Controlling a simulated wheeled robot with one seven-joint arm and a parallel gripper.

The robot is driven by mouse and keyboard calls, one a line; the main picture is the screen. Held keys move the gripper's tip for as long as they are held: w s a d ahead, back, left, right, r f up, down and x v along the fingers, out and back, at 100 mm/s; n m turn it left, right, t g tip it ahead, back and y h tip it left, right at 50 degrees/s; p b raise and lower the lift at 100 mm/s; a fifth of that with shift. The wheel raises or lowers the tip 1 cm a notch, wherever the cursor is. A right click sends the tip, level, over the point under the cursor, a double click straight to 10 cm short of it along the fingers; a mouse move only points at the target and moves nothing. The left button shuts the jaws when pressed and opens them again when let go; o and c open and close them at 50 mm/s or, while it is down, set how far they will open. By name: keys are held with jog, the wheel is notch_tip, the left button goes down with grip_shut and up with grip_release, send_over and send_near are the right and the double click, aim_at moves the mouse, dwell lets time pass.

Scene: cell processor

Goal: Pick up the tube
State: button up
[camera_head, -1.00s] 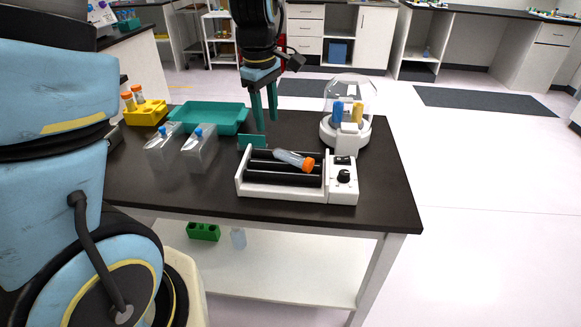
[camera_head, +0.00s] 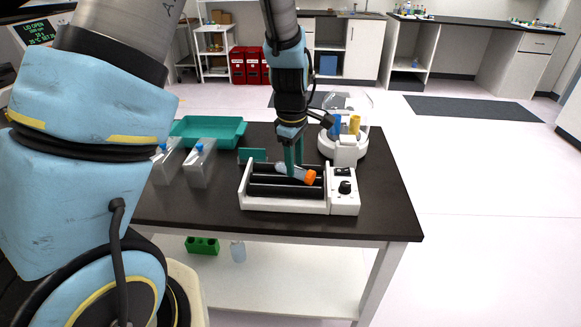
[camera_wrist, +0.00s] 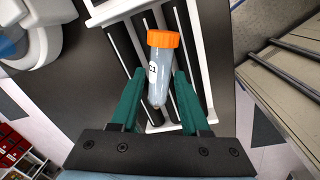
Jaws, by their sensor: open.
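The tube (camera_head: 294,172) has a clear body and an orange cap, and lies at a slant on the black rollers of a white roller mixer (camera_head: 283,205). In the wrist view the tube (camera_wrist: 160,75) shows a "C1" label, with its cap pointing away from my gripper. My gripper (camera_head: 293,172) points down at the tube from above. In the wrist view its green fingers (camera_wrist: 158,88) are open, one on each side of the tube's body, with a gap on both sides.
A domed white centrifuge (camera_head: 345,146) with blue and yellow pieces stands behind the mixer on the right. A teal tray (camera_head: 210,131) and two clear containers (camera_head: 199,167) with blue tops stand to the left. The front right of the dark table is clear.

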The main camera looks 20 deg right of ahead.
jog(key=shift+w+f, duration=0.1)
jog(key=shift+f, duration=1)
grip_shut()
